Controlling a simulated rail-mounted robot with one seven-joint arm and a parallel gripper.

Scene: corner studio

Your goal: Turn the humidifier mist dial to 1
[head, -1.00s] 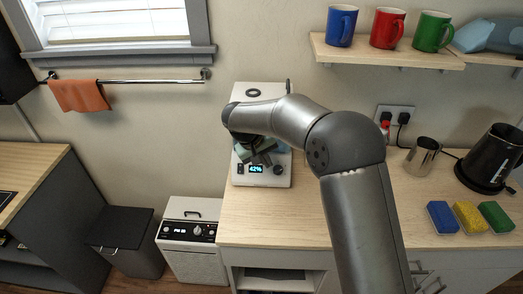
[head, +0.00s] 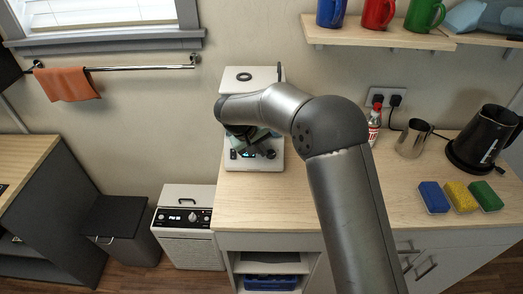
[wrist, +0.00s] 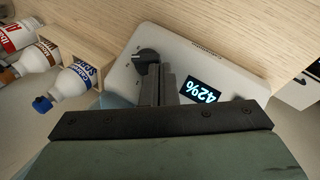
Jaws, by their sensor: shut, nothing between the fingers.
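The humidifier (head: 238,98) is a white unit on the wooden counter, left of my arm. Its front has a lit display, which reads 42% in the wrist view (wrist: 203,90), and a black round dial (head: 271,154). In the wrist view the dial (wrist: 147,59) shows a pale pointer line and small marks around it; I cannot read its setting. My gripper (wrist: 160,70) is shut and empty, with its fingertips right beside the dial; I cannot tell whether they touch it. In the head view my gripper (head: 262,137) partly hides the front panel.
A white floor unit (head: 186,222) with its own display and knob stands below left, beside a dark bin (head: 122,225). Bottles (wrist: 75,82) show at left in the wrist view. Sponges (head: 460,195), a metal cup (head: 412,139) and a black kettle (head: 487,140) stand at right. The middle counter is clear.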

